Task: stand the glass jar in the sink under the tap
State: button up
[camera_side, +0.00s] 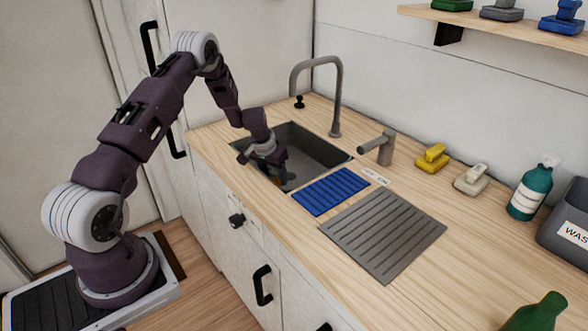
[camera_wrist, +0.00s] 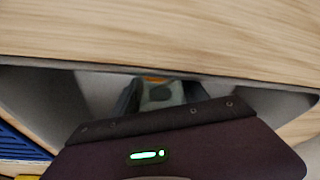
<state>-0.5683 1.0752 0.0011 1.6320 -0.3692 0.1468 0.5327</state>
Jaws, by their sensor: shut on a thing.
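The dark grey sink (camera_side: 318,152) is set into the wooden counter. The tap (camera_side: 338,100) stands behind it, its curved spout reaching over the sink's far left part. My gripper (camera_side: 274,172) is down inside the sink at its near left side, shut on the glass jar. In the wrist view the jar (camera_wrist: 160,94) shows as a pale greyish shape with an orange patch, between the dark fingers. The jar is mostly hidden by my gripper. I cannot tell whether its base touches the sink floor.
A blue ribbed mat (camera_side: 331,191) and a grey ribbed drainer (camera_side: 384,232) lie right of the sink. A short grey spout (camera_side: 380,147), a yellow item (camera_side: 432,158), a pale item (camera_side: 471,179) and a teal bottle (camera_side: 531,190) stand along the back. The sink's right part looks empty.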

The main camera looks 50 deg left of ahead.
send_over(296, 176)
jog(key=shift+s+d, duration=0.15)
jog(key=shift+s, duration=0.2)
jog(key=shift+s+f, duration=0.1)
jog(key=shift+f, duration=0.4)
jog(key=shift+f, duration=0.1)
jog(key=o, duration=1.5)
jog(key=shift+o, duration=0.2)
